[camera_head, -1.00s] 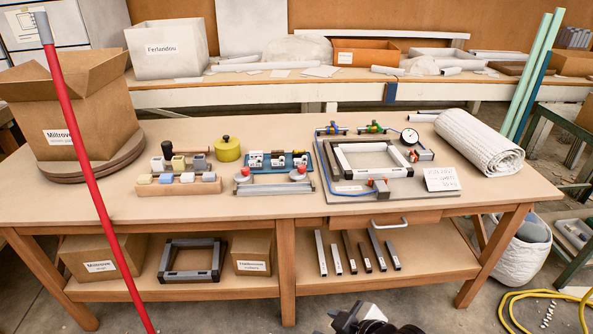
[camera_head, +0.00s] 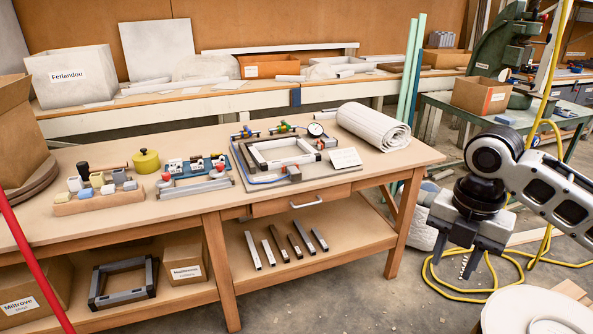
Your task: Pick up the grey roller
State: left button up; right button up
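No part is clearly marked as the grey roller. A long grey bar (camera_head: 195,188) with red knobs at its ends lies near the front of the wooden table (camera_head: 390,178), left of the flat framed fixture. I cannot tell whether it is the roller. My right gripper (camera_head: 453,262) hangs at the right, beyond the table's right end, pointing down. Its two fingers are apart with nothing between them. It is well away from the grey bar. My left gripper is not in view.
A wooden rack of small blocks (camera_head: 98,201), a yellow pot (camera_head: 147,161) and a blue tray (camera_head: 197,165) stand near the bar. A white rolled mat (camera_head: 372,126) lies at the table's right. A red pole (camera_head: 35,262) crosses the left. A yellow hose (camera_head: 450,287) lies on the floor.

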aim_at(221, 158)
jog(key=z, duration=0.5)
jog(key=i, duration=1)
jog(key=u, duration=1)
jog(key=i, duration=1.2)
jog(key=u, duration=1.55)
jog(key=i, duration=0.15)
